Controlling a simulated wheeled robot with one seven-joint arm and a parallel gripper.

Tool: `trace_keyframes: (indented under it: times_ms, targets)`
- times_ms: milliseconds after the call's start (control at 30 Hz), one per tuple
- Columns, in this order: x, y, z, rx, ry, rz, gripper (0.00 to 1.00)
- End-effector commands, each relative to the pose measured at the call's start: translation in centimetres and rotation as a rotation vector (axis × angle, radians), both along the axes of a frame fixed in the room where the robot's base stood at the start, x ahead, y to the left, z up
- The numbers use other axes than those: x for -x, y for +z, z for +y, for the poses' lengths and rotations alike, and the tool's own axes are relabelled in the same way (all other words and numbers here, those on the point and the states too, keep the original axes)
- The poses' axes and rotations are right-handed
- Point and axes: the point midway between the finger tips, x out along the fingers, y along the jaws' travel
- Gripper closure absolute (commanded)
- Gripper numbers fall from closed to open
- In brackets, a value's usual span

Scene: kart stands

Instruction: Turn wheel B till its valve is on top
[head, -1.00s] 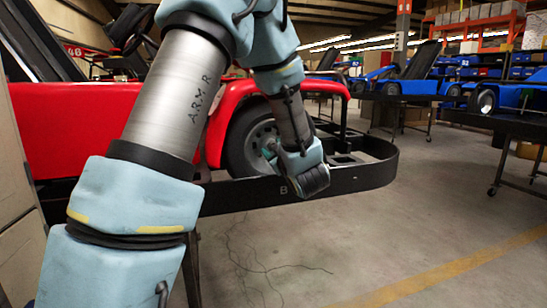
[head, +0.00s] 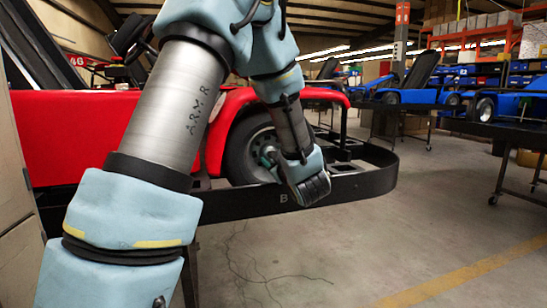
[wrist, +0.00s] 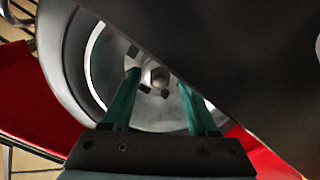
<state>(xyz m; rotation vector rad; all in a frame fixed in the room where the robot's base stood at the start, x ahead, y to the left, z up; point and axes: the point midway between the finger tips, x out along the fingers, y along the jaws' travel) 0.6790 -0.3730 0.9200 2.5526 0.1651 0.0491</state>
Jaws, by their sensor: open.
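Wheel B (head: 236,158), a black tyre with a grey rim, sits under the red kart's fender, behind the stand rail marked B. The rail and my arm hide part of it. My gripper (head: 268,155) is at the face of the wheel, with its teal fingers towards the hub. In the wrist view my gripper (wrist: 159,82) is open, its two fingers apart on either side of the hub nut. The wheel's rim (wrist: 95,72) fills the middle there. I cannot make out the valve in either view.
The black stand rail (head: 345,190) curves around the kart's front, close below my wrist. A dark panel (wrist: 235,55) covers the upper right of the wrist view. Blue karts on stands (head: 515,125) stand at the right.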

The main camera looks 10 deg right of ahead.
Motion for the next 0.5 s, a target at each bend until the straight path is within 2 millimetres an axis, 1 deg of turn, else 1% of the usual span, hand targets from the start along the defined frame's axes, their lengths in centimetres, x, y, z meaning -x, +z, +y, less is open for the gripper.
trace_keyframes:
  times_ms: [167, 400, 500]
  targets:
    - [2.0, -0.1, -0.4, 0.0, -0.004, -0.001, 0.41]
    - [6.7, -0.1, -1.0, 0.0, -0.005, -0.001, 0.41]
    - [8.4, -0.1, -1.2, 0.0, -0.004, 0.0, 0.41]
